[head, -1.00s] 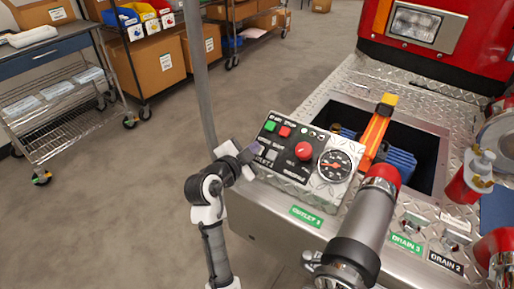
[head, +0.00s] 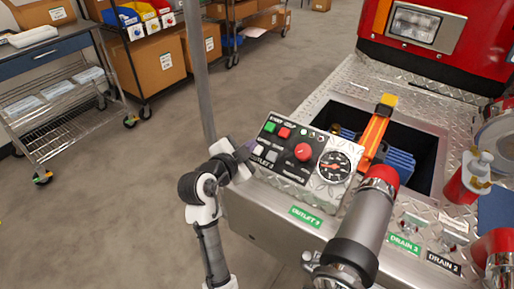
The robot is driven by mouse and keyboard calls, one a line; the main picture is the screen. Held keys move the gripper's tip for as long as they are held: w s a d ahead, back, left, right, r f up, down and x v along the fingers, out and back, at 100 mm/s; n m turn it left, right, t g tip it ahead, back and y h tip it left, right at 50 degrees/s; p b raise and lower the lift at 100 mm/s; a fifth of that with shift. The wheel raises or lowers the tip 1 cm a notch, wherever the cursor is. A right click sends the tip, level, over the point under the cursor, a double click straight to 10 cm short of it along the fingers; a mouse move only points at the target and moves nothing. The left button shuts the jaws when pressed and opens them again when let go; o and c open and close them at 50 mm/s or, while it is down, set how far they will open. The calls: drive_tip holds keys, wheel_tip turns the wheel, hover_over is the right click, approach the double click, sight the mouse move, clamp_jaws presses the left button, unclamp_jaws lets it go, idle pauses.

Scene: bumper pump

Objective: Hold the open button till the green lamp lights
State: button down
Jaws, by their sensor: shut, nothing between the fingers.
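The control panel (head: 297,195) sits on the bumper's front edge. It has a green button (head: 269,127), a red button (head: 284,132), a red knob (head: 302,152), and two pale grey buttons (head: 271,156) at its lower left. Their labels are too small to read, so I cannot tell which is the open button. A row of small lamps (head: 311,134) is at the top right; one looks greenish, but I cannot tell whether it is lit. My gripper (head: 248,155) is shut and empty at the panel's left edge, beside the left grey button (head: 259,150); contact is unclear.
A round gauge (head: 334,166) is at the panel's right. A large red-ended pipe (head: 352,240) stands close in front, right of the panel. A grey pole (head: 200,75) rises behind my arm. Shelves and a wire cart (head: 60,105) stand back left; the floor between is clear.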

drive_tip(key=r, duration=0.1)
drive_tip(key=s+a+r+p, duration=0.1)
drive_tip(key=r, duration=0.1)
drive_tip(key=shift+s+a+r, duration=0.15)
drive_tip(key=shift+s+r, duration=0.1)
drive_tip(key=shift+s, duration=0.1)
drive_tip(key=shift+s+f, duration=0.1)
